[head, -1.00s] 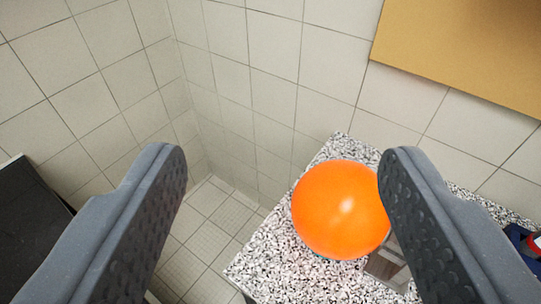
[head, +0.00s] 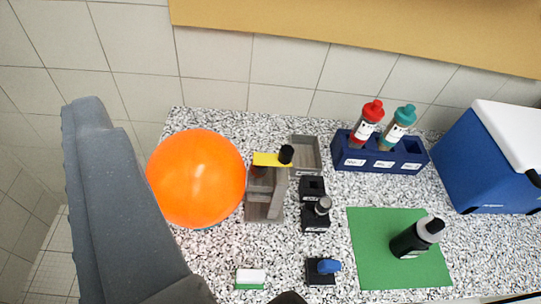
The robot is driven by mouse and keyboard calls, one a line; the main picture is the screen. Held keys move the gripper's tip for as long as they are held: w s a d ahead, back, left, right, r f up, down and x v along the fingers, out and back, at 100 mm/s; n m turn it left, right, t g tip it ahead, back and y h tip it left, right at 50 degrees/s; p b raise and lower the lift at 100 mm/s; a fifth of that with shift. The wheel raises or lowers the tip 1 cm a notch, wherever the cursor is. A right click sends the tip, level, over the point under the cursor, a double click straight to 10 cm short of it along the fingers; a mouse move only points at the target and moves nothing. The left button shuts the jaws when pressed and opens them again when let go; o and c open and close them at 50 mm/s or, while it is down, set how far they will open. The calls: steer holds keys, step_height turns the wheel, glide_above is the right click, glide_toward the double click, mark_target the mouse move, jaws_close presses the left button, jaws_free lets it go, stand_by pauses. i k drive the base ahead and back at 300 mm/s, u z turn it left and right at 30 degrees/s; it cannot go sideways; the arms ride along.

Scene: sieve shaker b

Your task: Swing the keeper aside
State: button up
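A small grey fixture (head: 262,203) stands on the speckled counter, left of the counter's middle. A yellow bar (head: 268,159), which looks like the keeper, lies across its top, with a black knob (head: 286,154) at the bar's right end. A dark red part shows just below the bar's left end. One grey finger of my gripper (head: 110,190) fills the left side of the view, well apart from the keeper. The other finger is out of the frame or not recognisable. Nothing is seen held, and the gripper looks open.
A large orange ball (head: 197,178) is close left of the fixture. A grey tray (head: 306,153) and small black blocks (head: 314,217) are at its right. Farther right are a blue bottle rack (head: 380,157), a green mat (head: 375,270) with a black bottle (head: 412,240), and a blue cooler (head: 490,160).

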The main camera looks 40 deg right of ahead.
mark_target(283, 160)
steer(key=z, duration=0.85)
steer(key=k, duration=0.95)
steer(key=u, duration=0.85)
steer(key=i, duration=1)
steer(key=z, duration=0.1)
